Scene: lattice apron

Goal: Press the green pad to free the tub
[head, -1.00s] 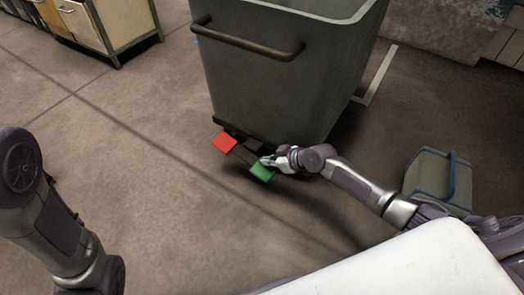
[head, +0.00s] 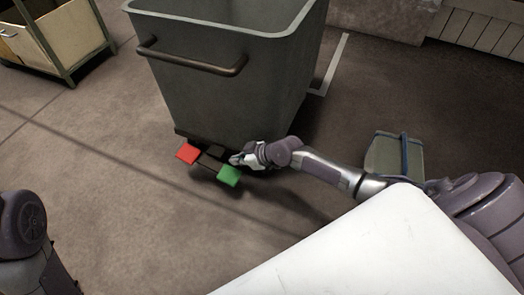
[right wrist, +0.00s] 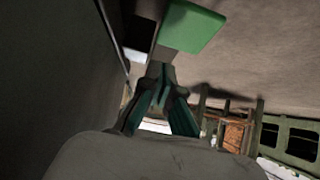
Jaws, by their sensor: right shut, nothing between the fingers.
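The grey tub (head: 215,92) stands on the floor, with a brown bar handle on its near side. At its lower front edge a red pad (head: 187,153) sits at the left and the green pad (head: 229,176) at the right. The green pad also fills the upper middle of the right wrist view (right wrist: 193,27). My right gripper (head: 236,159) is shut and empty, just above and beside the green pad; its closed fingers show in the right wrist view (right wrist: 160,78). I cannot tell whether they touch the pad. My left gripper is out of view; only part of that arm shows.
A small grey-green bin (head: 393,158) with a blue handle stands on the floor behind my right arm. A cabinet (head: 45,40) stands at the upper left. The floor left of the pads is clear.

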